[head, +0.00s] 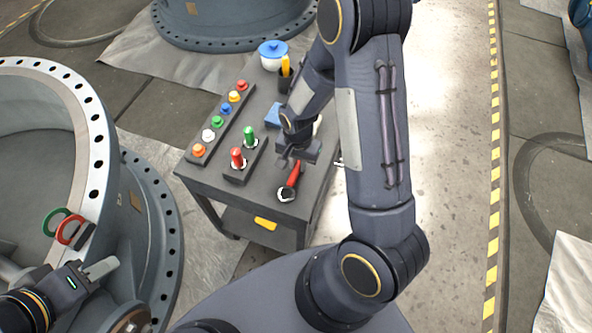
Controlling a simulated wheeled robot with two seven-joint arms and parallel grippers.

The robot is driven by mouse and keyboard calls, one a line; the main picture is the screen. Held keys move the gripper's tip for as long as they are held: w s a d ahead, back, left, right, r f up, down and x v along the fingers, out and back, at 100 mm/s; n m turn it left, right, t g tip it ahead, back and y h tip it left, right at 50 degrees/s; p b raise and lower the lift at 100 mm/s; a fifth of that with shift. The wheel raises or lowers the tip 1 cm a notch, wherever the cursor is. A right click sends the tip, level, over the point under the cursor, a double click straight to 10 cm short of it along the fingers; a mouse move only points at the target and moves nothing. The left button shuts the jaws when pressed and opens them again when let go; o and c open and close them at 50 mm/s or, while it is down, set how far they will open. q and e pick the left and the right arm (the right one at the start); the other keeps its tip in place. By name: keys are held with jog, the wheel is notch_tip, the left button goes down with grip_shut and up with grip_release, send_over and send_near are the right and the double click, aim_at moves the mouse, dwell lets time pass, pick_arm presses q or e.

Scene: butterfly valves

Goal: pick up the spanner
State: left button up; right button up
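The spanner (293,179) lies on the top of the dark grey cart (213,181), near its front right. It has a red handle and a metal head, with the head towards the cart's front edge. My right gripper (290,161) is over the cart at the far end of the red handle. Its fingers are small and dark here, so I cannot tell whether they touch the handle or how far apart they are. My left gripper (98,266) is at the lower left, away from the cart, beside the large grey valve body. Its finger opening is not clear.
A strip of coloured buttons (221,120) and a block with red and green pegs (243,160) stand left of the spanner. A blue-lidded pot (272,55) is at the back. A grey flanged valve body (98,150) with red and green rings stands left.

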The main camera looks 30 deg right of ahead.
aim_at(298, 166)
grip_shut()
jog(key=shift+r, duration=0.45)
notch_tip(298, 166, up, 3)
jog(key=shift+f, duration=0.1)
jog(key=s+a+r+p, duration=0.2)
jog(key=s+a+r, duration=0.4)
jog(key=s+r, duration=0.3)
jog(key=s, duration=0.3)
jog(key=shift+s+r, duration=0.15)
jog(key=shift+s, duration=0.15)
